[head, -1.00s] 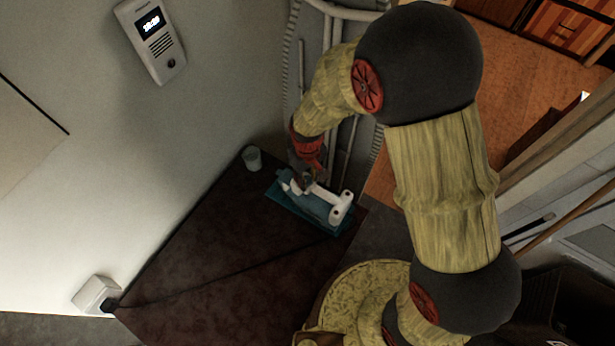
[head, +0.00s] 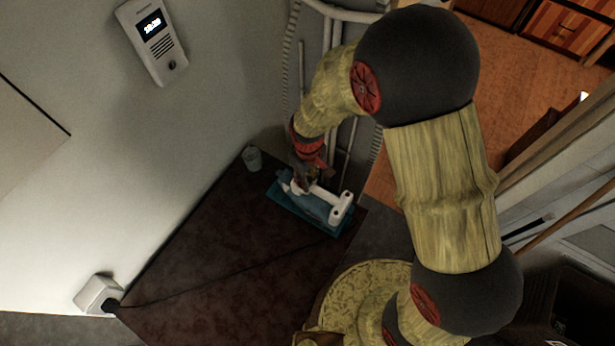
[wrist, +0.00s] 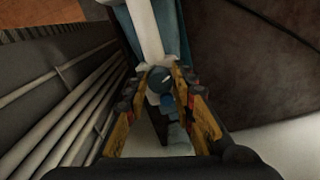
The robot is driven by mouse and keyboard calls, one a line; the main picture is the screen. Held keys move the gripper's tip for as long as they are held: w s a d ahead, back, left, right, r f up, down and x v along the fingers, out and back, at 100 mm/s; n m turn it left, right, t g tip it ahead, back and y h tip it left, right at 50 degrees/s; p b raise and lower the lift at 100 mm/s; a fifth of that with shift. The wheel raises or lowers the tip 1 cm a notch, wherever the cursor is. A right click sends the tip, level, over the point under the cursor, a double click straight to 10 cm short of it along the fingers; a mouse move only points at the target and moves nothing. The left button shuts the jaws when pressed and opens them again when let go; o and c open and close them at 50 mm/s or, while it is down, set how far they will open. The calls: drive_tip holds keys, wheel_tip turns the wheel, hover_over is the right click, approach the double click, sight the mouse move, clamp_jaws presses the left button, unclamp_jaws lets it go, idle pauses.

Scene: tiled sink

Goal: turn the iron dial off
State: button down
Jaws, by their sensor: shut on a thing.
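The iron (head: 318,207) is blue and white and lies on the dark table near its far corner. Its white handle (head: 340,208) faces up, and it also shows in the wrist view (wrist: 143,25). The round blue dial (wrist: 160,79), with a pale mark on it, sits between my fingertips in the wrist view. My gripper (wrist: 161,86) is shut on the dial, one finger on each side. In the head view my gripper (head: 300,181) reaches down to the left end of the iron, and the dial is hidden there.
A small grey cup (head: 252,159) stands left of the iron by the wall. A dark cord (head: 230,271) runs across the table to a white wall socket (head: 98,294). Pipes (head: 338,90) rise behind the table. The table's middle is clear.

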drive_tip(key=n+p, duration=0.1)
drive_tip(key=n, duration=0.6)
drive_tip(key=shift+w, duration=0.1)
idle(0.5)
drive_tip(key=c, duration=1.5)
unclamp_jaws()
wheel_tip(320, 180, up, 12)
